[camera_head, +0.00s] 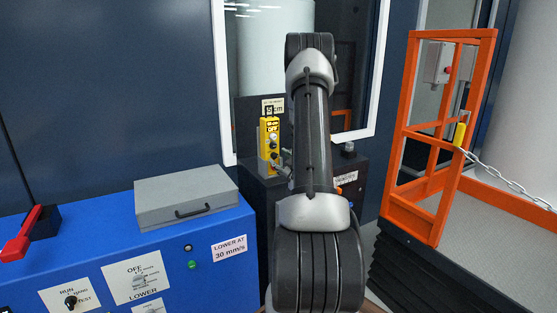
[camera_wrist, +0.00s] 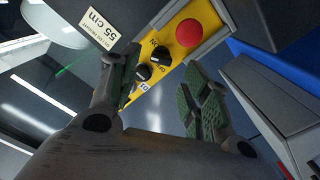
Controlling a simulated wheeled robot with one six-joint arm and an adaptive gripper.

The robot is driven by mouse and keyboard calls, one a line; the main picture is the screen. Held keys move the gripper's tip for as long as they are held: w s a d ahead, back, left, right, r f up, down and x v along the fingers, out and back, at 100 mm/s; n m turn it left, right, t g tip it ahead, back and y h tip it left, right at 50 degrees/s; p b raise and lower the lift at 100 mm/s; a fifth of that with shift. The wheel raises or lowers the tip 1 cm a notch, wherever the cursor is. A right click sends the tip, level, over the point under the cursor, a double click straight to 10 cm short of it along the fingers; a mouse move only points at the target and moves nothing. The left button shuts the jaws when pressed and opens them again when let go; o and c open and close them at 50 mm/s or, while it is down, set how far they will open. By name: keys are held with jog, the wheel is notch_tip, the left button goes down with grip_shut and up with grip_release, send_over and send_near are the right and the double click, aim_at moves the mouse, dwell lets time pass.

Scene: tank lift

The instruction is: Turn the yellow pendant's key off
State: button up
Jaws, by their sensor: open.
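The yellow pendant (camera_head: 269,143) stands upright on a dark cabinet, left of my arm in the head view. In the wrist view its yellow face (camera_wrist: 183,53) lies tilted, with a red round button (camera_wrist: 189,33) and two black knobs, an upper one (camera_wrist: 161,55) and a lower one (camera_wrist: 143,72). Small lettering sits around the knobs; I cannot read it surely, nor tell the key's setting. My gripper (camera_wrist: 162,88) is open and empty, its green-padded fingers either side of the pendant's lower part. The left finger is close beside the lower knob; contact cannot be told. In the head view my arm mostly hides the gripper.
A blue console (camera_head: 205,262) with a grey case (camera_head: 187,193) on it stands at left. A red lever (camera_head: 29,232) is at its far left. An orange gate (camera_head: 416,222) and a chain (camera_head: 505,178) are at right. A "55 cm" label (camera_wrist: 95,24) sits beside the pendant.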

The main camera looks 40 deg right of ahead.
jog(key=shift+v, duration=2.2)
jog(key=shift+c, duration=0.3)
